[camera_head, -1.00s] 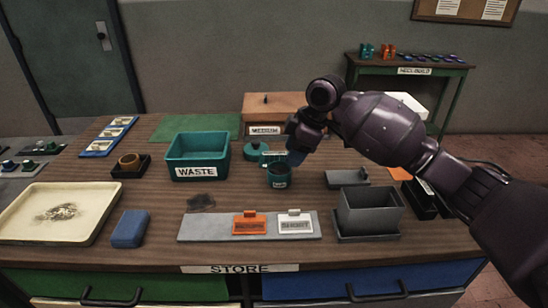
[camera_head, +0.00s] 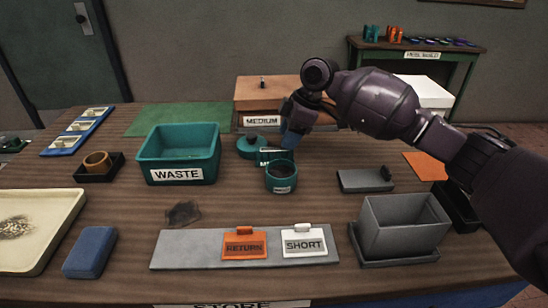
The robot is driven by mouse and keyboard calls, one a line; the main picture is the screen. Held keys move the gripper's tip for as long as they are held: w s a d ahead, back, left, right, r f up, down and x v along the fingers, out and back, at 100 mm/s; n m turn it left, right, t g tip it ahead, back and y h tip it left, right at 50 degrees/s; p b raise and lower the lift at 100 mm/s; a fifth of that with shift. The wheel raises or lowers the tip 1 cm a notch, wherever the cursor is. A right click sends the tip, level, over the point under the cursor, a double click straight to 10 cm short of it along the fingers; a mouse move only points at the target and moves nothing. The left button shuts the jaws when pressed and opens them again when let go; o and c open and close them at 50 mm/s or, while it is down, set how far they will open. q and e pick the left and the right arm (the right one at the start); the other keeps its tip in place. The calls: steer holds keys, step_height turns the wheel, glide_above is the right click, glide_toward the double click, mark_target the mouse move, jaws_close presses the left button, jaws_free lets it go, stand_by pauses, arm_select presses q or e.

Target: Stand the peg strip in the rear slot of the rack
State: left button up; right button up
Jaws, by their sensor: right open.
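I cannot make out for certain a peg strip or a slotted rack. My right gripper (camera_head: 291,138) comes in from the right and hangs over the back middle of the table, jaws open, its blue fingertips pointing down. It is just behind a round teal cup (camera_head: 281,178) and beside a teal lidded pot (camera_head: 252,147). A small dark-lettered label (camera_head: 276,156) shows between them; the gripper partly hides what is behind. A blue tray with several pale cells (camera_head: 78,131) lies at the back left. My left gripper is not in view.
A teal WASTE bin (camera_head: 180,155) stands left of the cup. In front lies a grey plate (camera_head: 195,250) with RETURN (camera_head: 244,243) and SHORT (camera_head: 304,240) tags. A grey open box (camera_head: 403,225) is at right, a MEDIUM box (camera_head: 265,95) behind. Bare wood shows between.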

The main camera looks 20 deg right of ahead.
mark_target(281, 149)
steer(key=shift+s+a+f, duration=0.1)
steer(key=shift+a+f, duration=0.2)
steer(key=shift+f, duration=0.2)
steer(key=x, duration=0.2)
steer(key=b+x, duration=0.1)
steer(key=x, duration=0.1)
steer(key=shift+s+a, duration=0.1)
steer(key=shift+r, duration=0.1)
steer(key=shift+c, duration=0.5)
jaws_close()
